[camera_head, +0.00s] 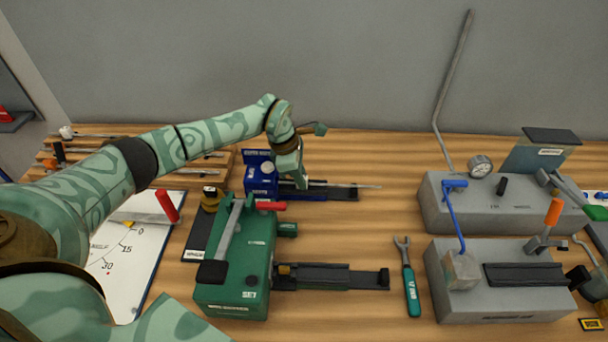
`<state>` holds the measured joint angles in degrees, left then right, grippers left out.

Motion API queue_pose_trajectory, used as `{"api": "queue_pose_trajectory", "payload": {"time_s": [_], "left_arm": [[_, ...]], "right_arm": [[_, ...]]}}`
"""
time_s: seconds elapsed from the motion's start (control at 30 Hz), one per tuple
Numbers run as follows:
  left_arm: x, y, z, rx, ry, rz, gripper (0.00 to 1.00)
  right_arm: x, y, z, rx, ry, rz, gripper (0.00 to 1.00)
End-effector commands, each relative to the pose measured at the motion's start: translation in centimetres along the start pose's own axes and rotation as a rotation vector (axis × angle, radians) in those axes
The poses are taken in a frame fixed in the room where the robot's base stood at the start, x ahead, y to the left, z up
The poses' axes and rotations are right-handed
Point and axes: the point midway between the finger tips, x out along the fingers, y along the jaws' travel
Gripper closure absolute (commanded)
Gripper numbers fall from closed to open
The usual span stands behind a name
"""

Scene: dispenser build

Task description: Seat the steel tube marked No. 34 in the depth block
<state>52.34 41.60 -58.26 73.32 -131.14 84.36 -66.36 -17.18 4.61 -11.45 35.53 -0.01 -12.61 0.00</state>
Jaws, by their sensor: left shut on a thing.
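The blue depth block (260,168) stands at the back centre of the bench, with a dark rail (335,195) running right from it. My left arm comes in from the left and reaches over the block. My left gripper (302,184) points down just right of the block, shut on a thin steel tube (362,186). The tube lies about level above the rail, its right end past the rail's end. Its left end is hidden by the gripper and block, so I cannot tell whether it is in the block. No number is readable. My right gripper is not in view.
A green machine (232,278) with a red-tipped lever stands in front of the block. Two grey machines (440,208) (440,295) stand at the right. A teal-handled wrench (411,285) lies between. A white angle board (125,265) is at the left. Bare wood shows right of the rail.

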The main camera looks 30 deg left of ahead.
Motion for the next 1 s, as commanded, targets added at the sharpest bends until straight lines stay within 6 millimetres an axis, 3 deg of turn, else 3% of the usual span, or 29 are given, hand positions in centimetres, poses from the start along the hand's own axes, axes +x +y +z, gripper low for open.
{"api": "queue_pose_trajectory", "payload": {"time_s": [0.8,0.83,0.9,1.0], "left_arm": [[-0.7,0.0,-2.3,-0.001,0.0,-0.001,1.0],[-0.7,0.0,-2.4,-0.001,0.0,-0.001,0.78],[-0.7,0.0,-2.3,-0.001,0.0,-0.001,0.58],[-0.7,0.0,-2.3,0.0,0.0,-0.001,0.55]], "right_arm": [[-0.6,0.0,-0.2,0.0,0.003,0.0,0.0],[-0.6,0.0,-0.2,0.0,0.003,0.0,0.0],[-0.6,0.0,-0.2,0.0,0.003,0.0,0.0],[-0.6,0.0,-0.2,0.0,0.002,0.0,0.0]]}}
